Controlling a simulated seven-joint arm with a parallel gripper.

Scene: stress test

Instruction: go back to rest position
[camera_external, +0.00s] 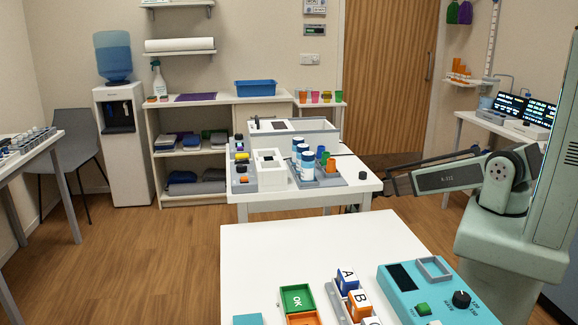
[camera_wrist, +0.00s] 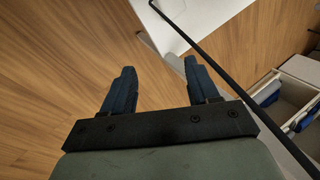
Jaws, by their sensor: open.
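My gripper (camera_wrist: 159,66) shows in the wrist view as two dark blue fingers set wide apart on a black bar. It is open, with nothing between the fingers; wooden floor lies beyond them.
The front white table (camera_external: 270,245) carries a teal device (camera_external: 440,295), a green OK tray (camera_external: 297,298) and lettered blocks (camera_external: 348,282). The middle table (camera_external: 300,198) holds blue-white bottles (camera_external: 307,165) and a white box (camera_external: 268,168). A thin black bar (camera_wrist: 230,80) crosses the wrist view.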

